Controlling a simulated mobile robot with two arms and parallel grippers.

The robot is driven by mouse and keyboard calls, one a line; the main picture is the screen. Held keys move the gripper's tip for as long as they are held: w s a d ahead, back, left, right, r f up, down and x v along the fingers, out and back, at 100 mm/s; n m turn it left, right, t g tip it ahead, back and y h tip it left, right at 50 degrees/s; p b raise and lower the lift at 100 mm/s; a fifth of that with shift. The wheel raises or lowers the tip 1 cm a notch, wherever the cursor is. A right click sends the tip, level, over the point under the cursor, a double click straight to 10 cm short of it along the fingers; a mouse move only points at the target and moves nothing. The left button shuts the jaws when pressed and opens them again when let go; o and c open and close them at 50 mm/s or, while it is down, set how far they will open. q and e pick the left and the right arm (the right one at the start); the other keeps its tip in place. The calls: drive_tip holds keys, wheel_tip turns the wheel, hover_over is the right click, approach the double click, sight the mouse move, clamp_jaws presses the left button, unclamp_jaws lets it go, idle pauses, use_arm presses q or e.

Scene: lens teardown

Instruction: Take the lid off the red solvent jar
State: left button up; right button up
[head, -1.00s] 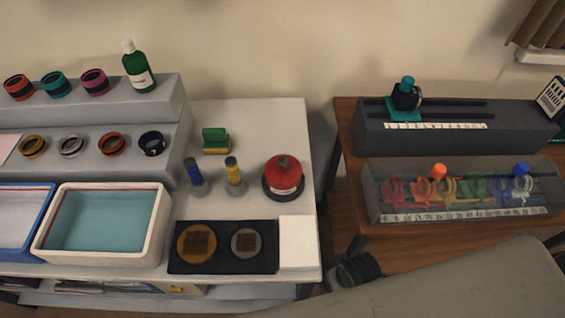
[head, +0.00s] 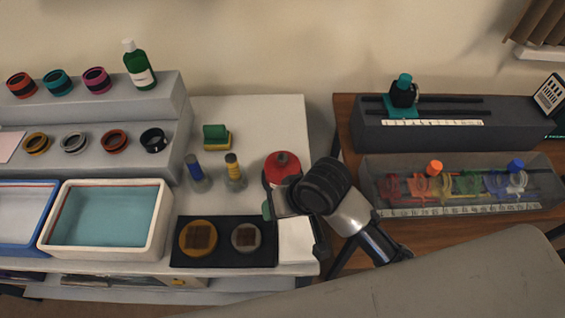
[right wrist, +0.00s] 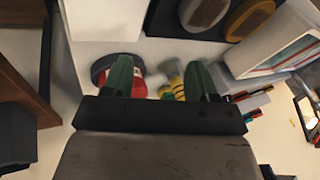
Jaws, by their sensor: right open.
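The red solvent jar (head: 283,165) stands on the white table with its red knobbed top on. My right gripper and wrist hide its lower right side in the head view. My right gripper (head: 267,195) is open at the near side of the jar. In the right wrist view the jar (right wrist: 138,88) shows partly behind one green finger of the gripper (right wrist: 160,66), with nothing held between the fingers. I cannot tell whether a finger touches the jar. My left gripper is not in view.
A black mat (head: 222,260) with two round pieces lies in front, beside a white pad (head: 296,240). A green and yellow sponge (head: 216,137) is behind.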

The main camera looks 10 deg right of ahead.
drive_tip(key=w+a+r+m+g+h, duration=0.1)
drive_tip(key=w+a+r+m, duration=0.15)
drive_tip(key=w+r, duration=0.2)
drive_tip(key=m+g+h, duration=0.1)
drive_tip(key=m+h, duration=0.3)
drive_tip(key=m, duration=0.1)
approach(282, 157)
drive_tip(key=f, duration=0.4)
drive_tip(key=shift+s+d+f, duration=0.15)
drive_tip(key=shift+s+f, duration=0.1)
drive_tip(key=shift+f, duration=0.05)
drive_tip(key=f, duration=0.2)
drive_tip(key=w+f, duration=0.1)
drive_tip(key=f+p, duration=0.1)
drive_tip(key=f, duration=0.1)
drive_tip(key=shift+w+d+f, duration=0.25)
drive_tip(key=shift+d+f, duration=0.05)
drive_tip(key=c, duration=0.9)
drive_tip(key=shift+c, duration=0.5)
drive_tip(key=shift+r, duration=0.2)
